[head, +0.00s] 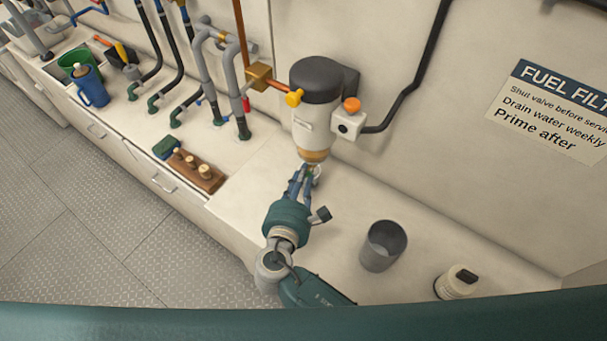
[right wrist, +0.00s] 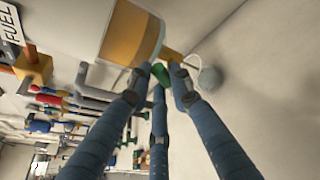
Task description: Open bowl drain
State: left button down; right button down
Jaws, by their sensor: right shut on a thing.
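The fuel filter (head: 312,100) is mounted on the wall, with a black top, a pale body and an amber bowl (head: 313,156) at its bottom. In the right wrist view the amber bowl (right wrist: 130,35) is at the upper middle. A small green drain piece (right wrist: 160,75) is below the bowl, between my fingertips. My right gripper (head: 308,175) is directly under the bowl and shut on this green drain. The fingers hide part of it, so I cannot tell how far it is turned. My left gripper is not in view.
A grey cup (head: 384,246) and a white bottle with a black cap (head: 457,283) stand on the counter at right. A wooden block with brass fittings (head: 190,170) lies at left. Pipes and hoses (head: 207,75) rise along the wall. The counter between block and cup is mostly clear.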

jog(key=shift+a, duration=0.1)
jog(key=c, duration=1.5)
grip_release()
jog(key=shift+c, duration=0.2)
